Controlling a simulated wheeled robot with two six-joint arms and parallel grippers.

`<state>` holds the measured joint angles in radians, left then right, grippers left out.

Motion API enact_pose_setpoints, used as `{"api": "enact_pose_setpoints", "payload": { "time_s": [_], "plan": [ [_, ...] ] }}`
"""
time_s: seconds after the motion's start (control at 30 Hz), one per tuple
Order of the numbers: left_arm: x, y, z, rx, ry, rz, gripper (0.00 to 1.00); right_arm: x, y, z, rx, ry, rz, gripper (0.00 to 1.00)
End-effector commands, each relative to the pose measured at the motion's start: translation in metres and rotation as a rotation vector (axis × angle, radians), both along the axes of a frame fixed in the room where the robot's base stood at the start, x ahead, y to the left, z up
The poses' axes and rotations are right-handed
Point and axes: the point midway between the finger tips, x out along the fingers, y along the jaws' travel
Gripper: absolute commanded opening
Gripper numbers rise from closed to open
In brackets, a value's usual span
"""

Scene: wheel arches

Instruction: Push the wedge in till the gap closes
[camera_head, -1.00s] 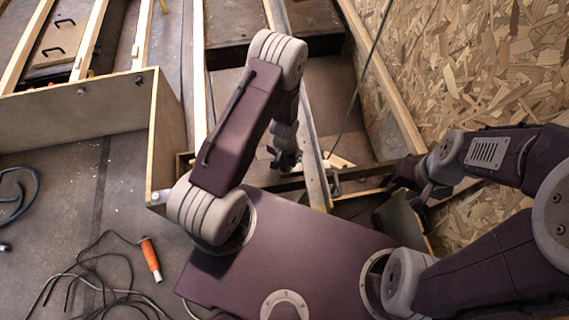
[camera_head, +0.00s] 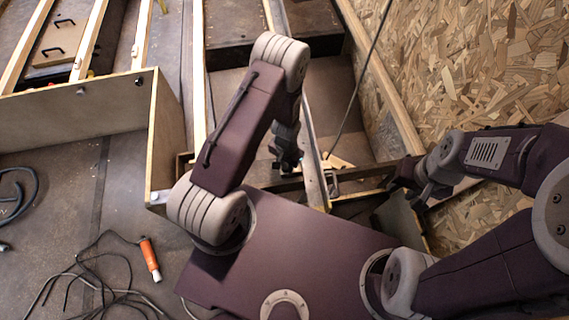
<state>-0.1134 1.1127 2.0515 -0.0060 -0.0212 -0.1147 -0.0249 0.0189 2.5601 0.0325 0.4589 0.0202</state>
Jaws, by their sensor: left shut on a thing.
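My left gripper (camera_head: 287,164) hangs beside a long metal-edged beam (camera_head: 311,140), above a dark cross-bar (camera_head: 290,186). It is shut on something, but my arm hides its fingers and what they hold. Light wooden pieces (camera_head: 338,162) lie just right of the beam; I cannot tell whether one is the wedge. No gap can be clearly made out. My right gripper (camera_head: 408,180) is at the right end of the cross-bar, near a grey panel (camera_head: 402,217). It is dark and its fingers are not clear.
A wooden box wall (camera_head: 75,115) stands at the left. An orange-handled tool (camera_head: 150,258) and tangled black cable (camera_head: 95,275) lie on the floor. A chipboard wall (camera_head: 480,70) rises at the right. A thin dark cable (camera_head: 362,80) hangs near the beam.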

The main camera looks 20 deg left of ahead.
Motion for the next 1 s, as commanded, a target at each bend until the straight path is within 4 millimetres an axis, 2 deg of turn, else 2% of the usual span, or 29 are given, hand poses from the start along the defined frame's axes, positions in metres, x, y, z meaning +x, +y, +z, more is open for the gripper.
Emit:
{"api": "enact_pose_setpoints", "payload": {
  "time_s": [0.23,0.27,0.33,0.67,1.0],
  "plan": [
    [0.001,-0.002,0.000,0.000,-0.001,-0.002,0.00,0.000,0.000,0.002,0.000,0.000,0.000,0.34],
    [0.001,-0.002,0.000,0.000,-0.001,-0.002,0.32,0.000,0.000,0.002,0.000,0.000,0.000,0.34],
    [0.001,-0.002,0.000,0.000,-0.001,-0.002,0.52,0.000,0.000,0.002,0.000,0.000,0.000,0.34],
    [0.002,-0.002,0.004,0.000,-0.002,-0.001,0.52,0.000,0.000,0.004,0.000,0.000,0.000,0.34],
    [0.002,-0.002,0.075,0.000,-0.003,-0.002,0.52,0.000,0.000,0.035,0.000,0.000,0.000,0.34]
  ]
}}
